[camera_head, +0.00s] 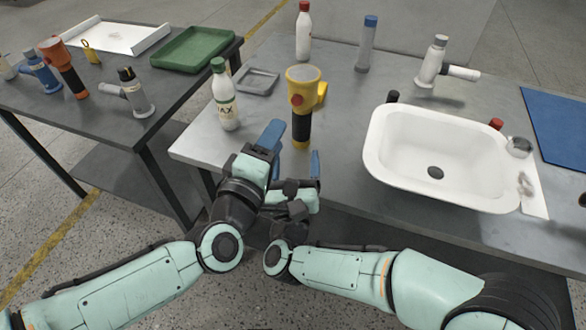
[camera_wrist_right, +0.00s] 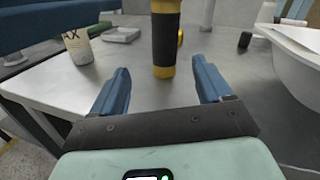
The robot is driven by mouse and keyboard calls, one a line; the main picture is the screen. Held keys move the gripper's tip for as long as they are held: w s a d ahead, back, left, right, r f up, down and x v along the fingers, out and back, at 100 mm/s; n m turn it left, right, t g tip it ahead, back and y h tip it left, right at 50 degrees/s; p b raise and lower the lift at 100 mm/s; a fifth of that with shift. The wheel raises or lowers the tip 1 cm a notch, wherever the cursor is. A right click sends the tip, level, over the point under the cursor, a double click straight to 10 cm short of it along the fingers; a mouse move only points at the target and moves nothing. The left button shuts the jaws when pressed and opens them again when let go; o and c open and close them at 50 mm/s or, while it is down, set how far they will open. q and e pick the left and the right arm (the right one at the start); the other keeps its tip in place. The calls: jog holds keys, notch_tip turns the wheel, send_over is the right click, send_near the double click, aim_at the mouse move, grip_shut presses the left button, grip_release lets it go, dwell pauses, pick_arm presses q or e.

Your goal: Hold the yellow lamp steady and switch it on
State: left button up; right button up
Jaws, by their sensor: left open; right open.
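The yellow lamp (camera_head: 302,76) stands upright on the grey table, with a yellow head, a black grip and a red button (camera_head: 296,99) on its side. In the right wrist view its black grip and yellow base (camera_wrist_right: 165,45) show ahead, between the finger lines, and its head is cut off. My left gripper (camera_head: 273,137) is open and empty, just left of the lamp's lower grip. My right gripper (camera_head: 300,172) is open and empty, below and in front of the lamp; it also shows in the right wrist view (camera_wrist_right: 162,88). My left gripper partly hides it.
A white bottle (camera_head: 226,108) stands close left of the lamp, with a small grey tray (camera_head: 257,80) behind it. A red-capped bottle (camera_head: 303,35) and a blue-capped tube (camera_head: 367,45) stand farther back. A white basin (camera_head: 400,165) fills the right side.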

aim_at(300, 135)
jog(key=m, duration=0.1)
jog(key=f+m+h, duration=0.1)
jog(key=shift+s+a+m, duration=0.15)
jog(key=shift+s+m, duration=0.15)
jog(key=shift+m, duration=0.1)
jog(key=shift+w+g+h, duration=0.15)
jog(key=shift+g+h, duration=0.15)
jog(key=w, duration=0.4)
jog(key=w+d, duration=0.1)
jog(key=w, duration=0.7)
jog(key=shift+w+d, duration=0.3)
jog(key=shift+w, duration=0.1)
jog(key=c, duration=1.2)
pick_arm(q)
grip_shut()
pick_arm(e)
jog(key=shift+o, duration=0.2)
pick_arm(q)
jog(key=shift+w, duration=0.1)
